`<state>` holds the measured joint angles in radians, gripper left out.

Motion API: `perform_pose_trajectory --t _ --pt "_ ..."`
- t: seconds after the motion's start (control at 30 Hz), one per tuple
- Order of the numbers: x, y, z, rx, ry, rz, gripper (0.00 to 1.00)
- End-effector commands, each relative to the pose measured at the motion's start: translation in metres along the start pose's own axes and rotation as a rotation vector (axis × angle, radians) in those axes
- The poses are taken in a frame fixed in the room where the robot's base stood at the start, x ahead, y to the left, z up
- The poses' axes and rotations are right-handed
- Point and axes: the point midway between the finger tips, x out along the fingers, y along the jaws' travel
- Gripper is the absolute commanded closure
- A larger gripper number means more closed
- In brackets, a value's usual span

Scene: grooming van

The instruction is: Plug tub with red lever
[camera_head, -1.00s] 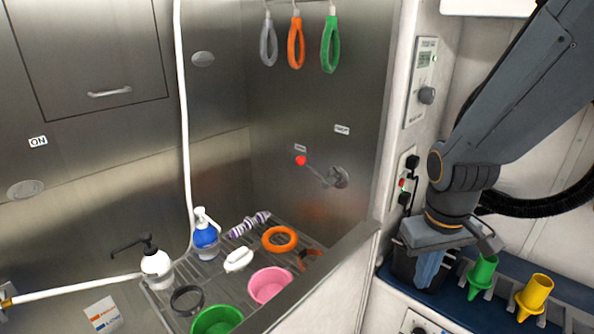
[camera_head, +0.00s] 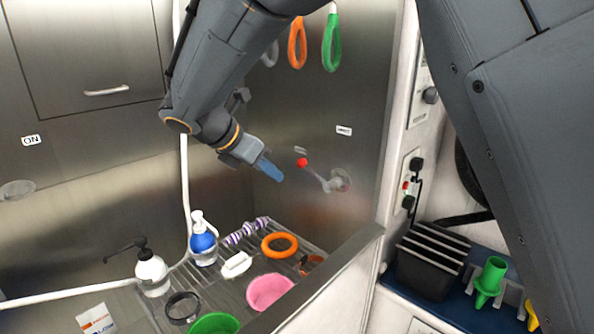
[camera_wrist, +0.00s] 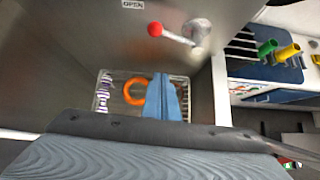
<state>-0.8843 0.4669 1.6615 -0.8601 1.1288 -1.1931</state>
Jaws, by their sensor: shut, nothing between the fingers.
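The red lever (camera_head: 303,162) has a red ball knob on a metal rod that runs down to a round mount (camera_head: 340,180) on the tub's steel back-right wall. In the wrist view the red knob (camera_wrist: 155,29) is at top centre, its rod reaching right to the mount. My gripper (camera_head: 270,170), with blue fingers, is shut and empty, just left of the knob in the head view. In the wrist view its fingers (camera_wrist: 164,98) lie below the knob, apart from it. The tub's drain is not visible.
On the tub's rack are an orange ring (camera_head: 280,245), a pink bowl (camera_head: 268,291), a green bowl (camera_head: 214,323), a blue bottle (camera_head: 203,240) and a white bottle (camera_head: 151,268). Coloured loops (camera_head: 332,42) hang above. The tub's raised side edge (camera_head: 330,265) runs along the right.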

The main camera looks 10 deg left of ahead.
Motion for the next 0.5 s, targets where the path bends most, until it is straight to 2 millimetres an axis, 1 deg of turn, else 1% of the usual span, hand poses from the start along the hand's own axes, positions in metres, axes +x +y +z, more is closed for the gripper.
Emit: perform_pose_trajectory --t 0.03,0.13,0.5 --pt "-0.0049 0.0060 -0.0020 -0.027 -0.014 0.007 1.00" --pt "-0.0076 0.0103 0.0012 -0.049 -0.030 0.010 1.00" --pt "-0.0025 0.0080 0.0065 -0.045 -0.032 0.002 1.00"
